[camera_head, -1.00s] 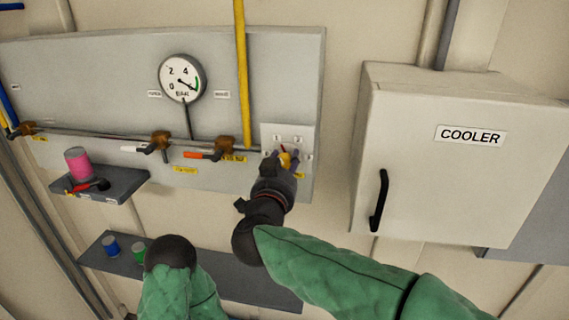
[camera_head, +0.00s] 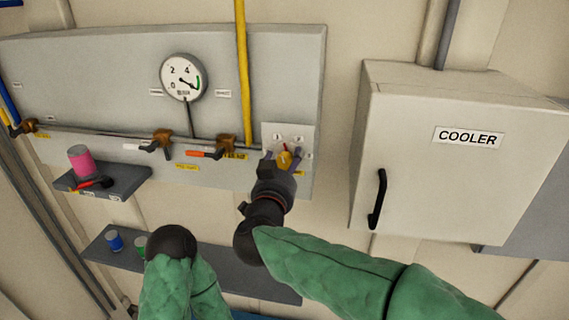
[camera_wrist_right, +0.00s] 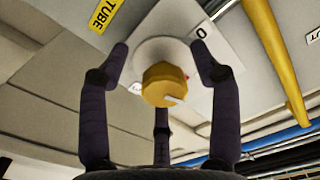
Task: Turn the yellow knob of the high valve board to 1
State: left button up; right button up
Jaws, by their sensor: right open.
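The yellow knob (camera_head: 285,160) sits on a pale square plate (camera_head: 300,134) at the right end of the grey valve board (camera_head: 110,75). A thin red mark shows just above the knob. In the right wrist view the knob (camera_wrist_right: 163,78) has a small white mark at its lower right, and a "0" is printed on the plate beside it. My right gripper (camera_head: 282,157) is open, its dark fingers spread around the knob with gaps on both sides in the wrist view. Contact is not visible. My left arm shows at the lower left, but its gripper is not visible.
A white COOLER cabinet (camera_head: 450,165) stands to the right. A yellow pipe (camera_head: 243,70), a pressure gauge (camera_head: 183,77) and an orange-handled valve (camera_head: 212,153) are left of the knob. Small shelves (camera_head: 125,180) hold a pink can (camera_head: 80,160) and a blue can (camera_head: 114,241).

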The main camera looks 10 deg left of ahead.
jog(key=s, duration=1.2)
jog(key=shift+w+f, duration=0.1)
